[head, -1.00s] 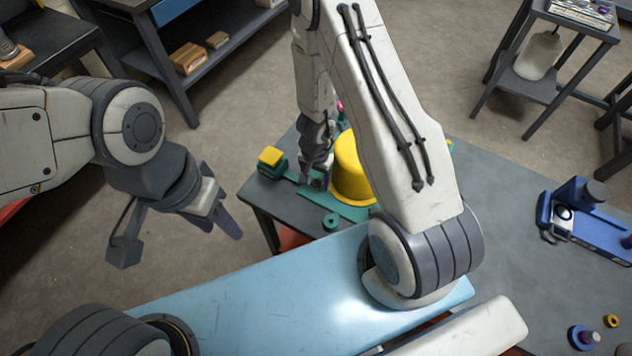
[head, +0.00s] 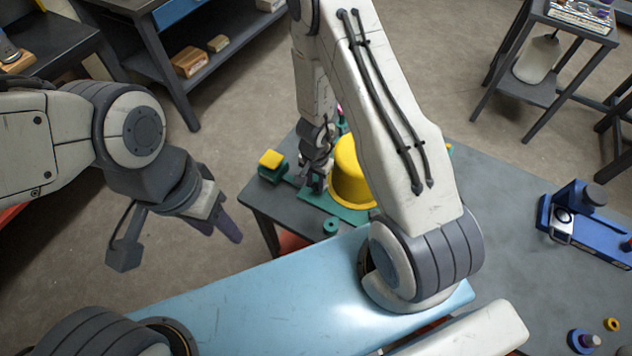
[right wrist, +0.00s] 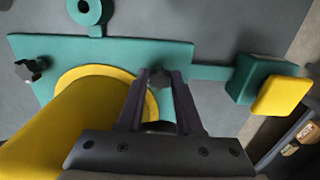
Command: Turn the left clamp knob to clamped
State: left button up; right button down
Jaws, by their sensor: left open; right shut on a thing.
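The green clamp plate (head: 345,212) holds a yellow round motor body (head: 350,178) on the dark table; both also show in the right wrist view. A dark clamp knob (right wrist: 159,79) on the plate lies between the fingertips of my right gripper (right wrist: 160,74), which is shut on it, beside the yellow body. In the head view my right gripper (head: 317,184) is at the left of the yellow body. A second dark knob (right wrist: 31,69) is at the plate's other end. My left gripper (head: 218,228) is open and empty, left of the table.
A green block with a yellow top (head: 271,165) joins the plate by a bar. A green ring (head: 330,226) lies at its near side. A blue fixture (head: 590,225) and small parts stand at the right. My right arm covers much of the table.

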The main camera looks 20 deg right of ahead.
aim_at(315, 186)
jog(key=c, duration=0.6)
grip_release()
jog(key=shift+o, duration=0.2)
notch_tip(315, 186, up, 10)
jog(key=p, duration=1)
jog(key=shift+r+p, duration=0.25)
jog(key=shift+p, duration=0.05)
